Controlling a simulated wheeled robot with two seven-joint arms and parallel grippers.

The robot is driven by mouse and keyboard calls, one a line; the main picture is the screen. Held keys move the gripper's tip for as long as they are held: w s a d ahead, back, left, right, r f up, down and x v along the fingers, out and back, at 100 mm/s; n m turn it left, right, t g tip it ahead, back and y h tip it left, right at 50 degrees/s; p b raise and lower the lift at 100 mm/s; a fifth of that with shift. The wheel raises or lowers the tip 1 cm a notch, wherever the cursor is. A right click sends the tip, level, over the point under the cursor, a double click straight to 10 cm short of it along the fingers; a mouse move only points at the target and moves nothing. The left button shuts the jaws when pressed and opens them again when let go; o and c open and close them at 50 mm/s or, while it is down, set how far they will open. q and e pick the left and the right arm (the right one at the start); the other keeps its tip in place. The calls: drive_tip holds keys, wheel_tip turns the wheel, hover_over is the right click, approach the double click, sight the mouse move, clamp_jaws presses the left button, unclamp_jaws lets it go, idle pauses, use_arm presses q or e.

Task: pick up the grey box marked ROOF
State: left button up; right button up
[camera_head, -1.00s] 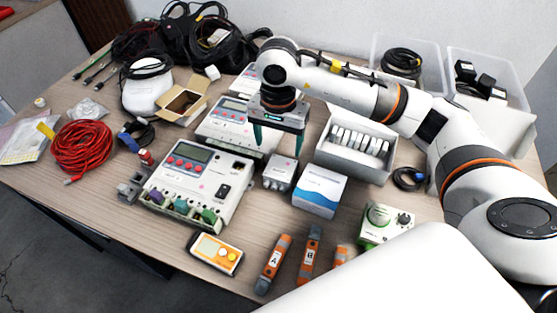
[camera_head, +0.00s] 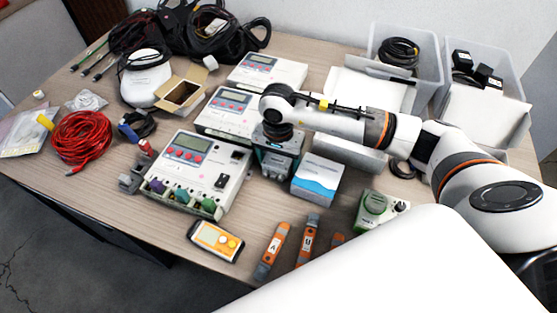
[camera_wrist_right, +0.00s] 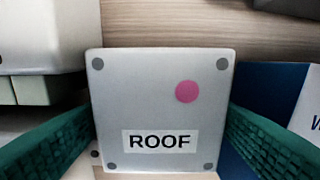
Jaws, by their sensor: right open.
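The grey box marked ROOF (camera_wrist_right: 155,105) fills the middle of the right wrist view, its label upright near the lower edge and a pink dot above it. My right gripper (camera_head: 276,168) is open over the box. In the wrist view its green fingers lie on the left and right sides of the box, close to its edges; I cannot tell whether they touch it. In the head view the gripper hides most of the box. My left gripper is not in view.
A blue and white box (camera_head: 316,180) stands close on the right. A large meter unit (camera_head: 197,172) is close on the left, with another meter (camera_head: 225,112) behind. A green device (camera_head: 379,209) and orange tools (camera_head: 272,250) lie nearer the front.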

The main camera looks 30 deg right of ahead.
drive_tip(key=shift+c, duration=0.2)
drive_tip(key=c, duration=0.8)
